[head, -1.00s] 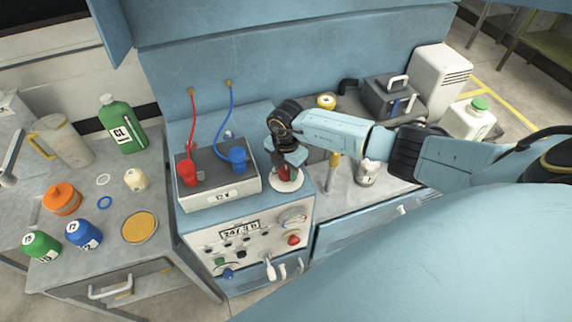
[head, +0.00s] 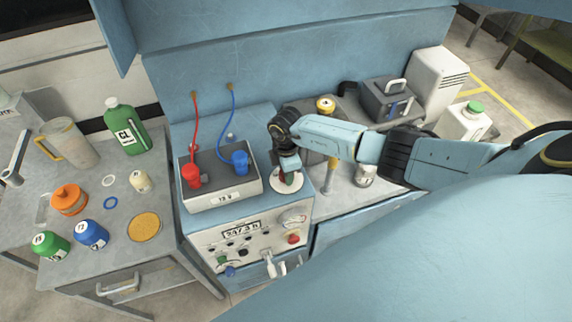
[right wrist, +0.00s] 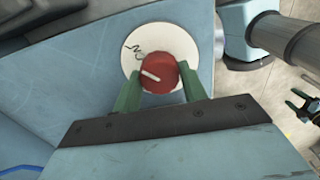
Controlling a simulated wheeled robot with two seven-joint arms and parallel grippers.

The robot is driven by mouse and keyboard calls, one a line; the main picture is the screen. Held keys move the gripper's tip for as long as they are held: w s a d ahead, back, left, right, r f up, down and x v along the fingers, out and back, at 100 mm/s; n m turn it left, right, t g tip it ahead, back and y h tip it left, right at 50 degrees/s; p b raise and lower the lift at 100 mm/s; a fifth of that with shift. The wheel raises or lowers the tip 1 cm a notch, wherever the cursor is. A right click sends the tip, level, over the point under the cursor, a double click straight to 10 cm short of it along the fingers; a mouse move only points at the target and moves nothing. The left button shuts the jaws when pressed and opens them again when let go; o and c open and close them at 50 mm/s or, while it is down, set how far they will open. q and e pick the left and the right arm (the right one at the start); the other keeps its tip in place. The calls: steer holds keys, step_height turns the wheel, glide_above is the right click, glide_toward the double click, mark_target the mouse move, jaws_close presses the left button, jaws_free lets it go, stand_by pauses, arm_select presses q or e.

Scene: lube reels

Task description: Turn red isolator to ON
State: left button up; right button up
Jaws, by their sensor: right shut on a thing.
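The red isolator is a round red knob (right wrist: 160,74) with a white pointer line, on a round white plate (right wrist: 137,62). Dark lettering, seemingly ON, shows on the plate beside the knob. My right gripper (right wrist: 159,88) is shut on the knob, one green finger on each side. The pointer line slants toward the plate's left side in the right wrist view. In the head view, my right gripper (head: 288,174) comes down onto the white plate (head: 279,184) and mostly hides the knob. A small green-fingered gripper (right wrist: 294,104), seemingly my left, shows at the right wrist view's edge; its opening is unclear.
A grey-topped box (head: 222,183) with red and blue clamps and cables stands left of the plate. The front panel (head: 250,240) has a display, gauge and switches. Bottles and jars fill the left table (head: 120,255). A yellow-capped post (head: 329,170) stands just right.

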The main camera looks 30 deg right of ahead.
stand_by(0.3)
steer(key=o, duration=1)
step_height(320, 180, up, 14)
steer(key=shift+f, duration=0.25)
